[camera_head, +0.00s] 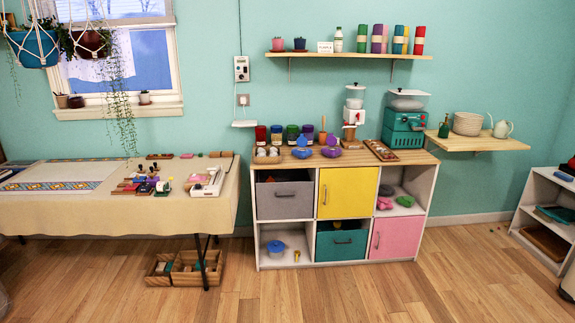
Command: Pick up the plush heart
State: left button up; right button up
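I cannot make out a plush heart for certain. Small pink (384,203) and green (405,201) rounded items lie in the open upper right compartment of the cabinet (341,259); they are too small to tell what they are. Many small coloured items (150,184) lie on the cloth-covered table (105,214) at the left, and none is clearly a heart. Neither of my grippers is in view.
The cabinet has grey (284,200), yellow (347,191), teal (341,244) and pink (396,237) fronts. Wooden boxes (185,270) stand under the table. A low white shelf (540,215) is at the right. The wooden floor (400,290) in front is clear.

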aim_at(331, 152)
jog(key=i, duration=1.65)
